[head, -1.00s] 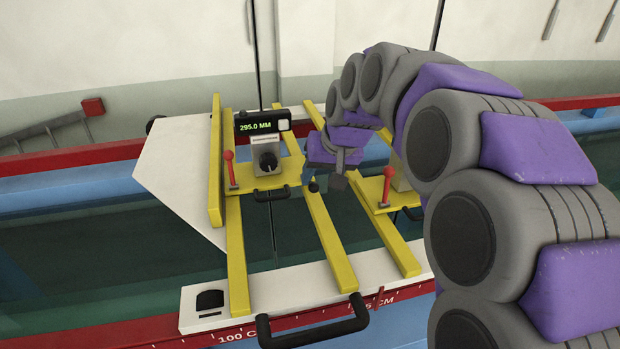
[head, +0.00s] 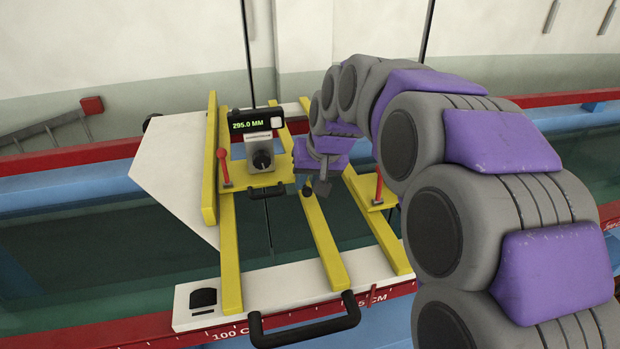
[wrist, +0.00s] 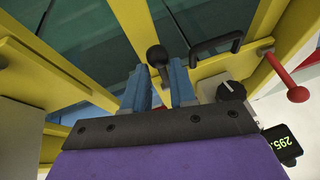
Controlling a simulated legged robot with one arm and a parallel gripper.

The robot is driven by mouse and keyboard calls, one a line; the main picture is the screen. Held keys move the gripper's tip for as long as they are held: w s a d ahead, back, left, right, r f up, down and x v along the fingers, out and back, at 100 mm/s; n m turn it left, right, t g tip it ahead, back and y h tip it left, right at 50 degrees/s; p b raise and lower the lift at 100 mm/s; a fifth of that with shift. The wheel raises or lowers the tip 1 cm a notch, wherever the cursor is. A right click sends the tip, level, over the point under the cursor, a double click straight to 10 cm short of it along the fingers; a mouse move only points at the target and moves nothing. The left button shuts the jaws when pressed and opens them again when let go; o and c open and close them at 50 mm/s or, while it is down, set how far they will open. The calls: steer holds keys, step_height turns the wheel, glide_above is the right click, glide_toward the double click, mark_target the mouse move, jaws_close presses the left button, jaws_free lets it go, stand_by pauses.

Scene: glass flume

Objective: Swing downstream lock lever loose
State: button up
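Two red-knobbed levers stand upright on yellow plates of the carriage: a left one (head: 225,167) and a right one (head: 378,188). The frames do not label either as downstream. A black ball-ended lever (wrist: 157,58) lies at my fingertips in the wrist view; its ball also shows in the head view (head: 307,190). My gripper (wrist: 160,80) has its two blue fingers apart, with the black lever's stem between them. I cannot tell whether they touch it. The left red lever appears at the right of the wrist view (wrist: 299,94). My arm partly covers the right plate.
A display (head: 255,123) reads 295.0 MM above a black dial (head: 263,159). A black handle (head: 267,192) sits close to my gripper, left of it. Yellow rails (head: 325,242) run beneath. A larger black handle (head: 305,325) is at the front, over the red scale rail.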

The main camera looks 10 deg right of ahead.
steer(key=shift+a, duration=0.15)
jaws_close()
stand_by(1.3)
steer(key=shift+o, duration=1.6)
jaws_free()
steer(key=o, duration=0.4)
steer(key=shift+a, duration=0.35)
steer(key=shift+s+d+r, duration=0.1)
steer(key=shift+d+r, duration=0.25)
steer(key=v, duration=0.5)
steer(key=b+v, duration=0.1)
steer(key=v, duration=0.5)
steer(key=b+v, duration=0.1)
steer(key=v, duration=0.4)
steer(key=shift+s+a+r, duration=0.1)
steer(key=shift+a+r, duration=0.15)
